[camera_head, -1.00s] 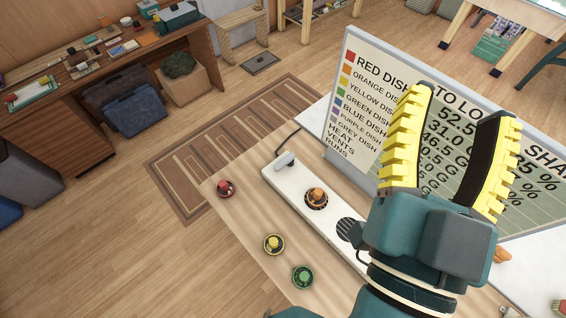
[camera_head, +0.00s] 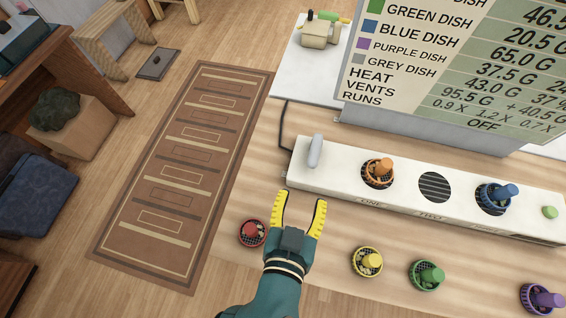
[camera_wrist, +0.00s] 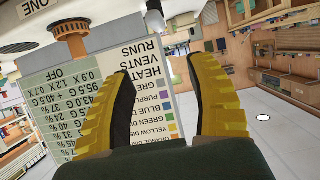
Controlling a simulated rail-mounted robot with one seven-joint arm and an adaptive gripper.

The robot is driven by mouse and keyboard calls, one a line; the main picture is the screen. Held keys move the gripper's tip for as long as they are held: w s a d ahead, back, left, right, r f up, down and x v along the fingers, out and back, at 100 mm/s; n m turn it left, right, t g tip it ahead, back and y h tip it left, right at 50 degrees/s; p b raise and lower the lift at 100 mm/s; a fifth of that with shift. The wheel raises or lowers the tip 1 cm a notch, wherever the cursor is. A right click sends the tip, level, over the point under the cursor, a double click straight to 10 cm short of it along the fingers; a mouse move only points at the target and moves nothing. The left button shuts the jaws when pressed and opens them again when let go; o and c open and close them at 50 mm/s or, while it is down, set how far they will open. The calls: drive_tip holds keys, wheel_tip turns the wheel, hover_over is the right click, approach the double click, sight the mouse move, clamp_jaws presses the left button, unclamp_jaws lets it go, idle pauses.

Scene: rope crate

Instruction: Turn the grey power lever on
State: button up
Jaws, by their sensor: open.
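The grey power lever (camera_head: 315,151) stands up near the left end of the long white panel (camera_head: 336,179) in the head view. My gripper (camera_head: 299,198) is open and empty, with yellow ridged fingers. It is in front of the panel's left end, a little nearer and to the left of the lever, and apart from it in the picture. In the wrist view the two yellow fingers (camera_wrist: 158,100) frame the sign, seen upside down, and nothing is between them.
An orange-knobbed dish (camera_head: 378,171) and a blue one (camera_head: 496,196) sit on the panel. Red (camera_head: 252,233), yellow (camera_head: 367,262), green (camera_head: 426,275) and purple (camera_head: 541,299) dishes stand on the table in front. A sign (camera_head: 440,70) reading OFF stands behind. A cable (camera_head: 283,125) runs at the panel's left end.

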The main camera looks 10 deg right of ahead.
sight(312, 163)
drive_tip(key=x, duration=0.5)
drive_tip(key=f+x, duration=0.1)
drive_tip(key=x, duration=1)
drive_tip(key=shift+d+f+b, duration=0.2)
drive_tip(key=shift+f+b, duration=0.15)
drive_tip(key=shift+b, duration=0.05)
drive_tip(key=shift+s, duration=0.1)
clamp_jaws()
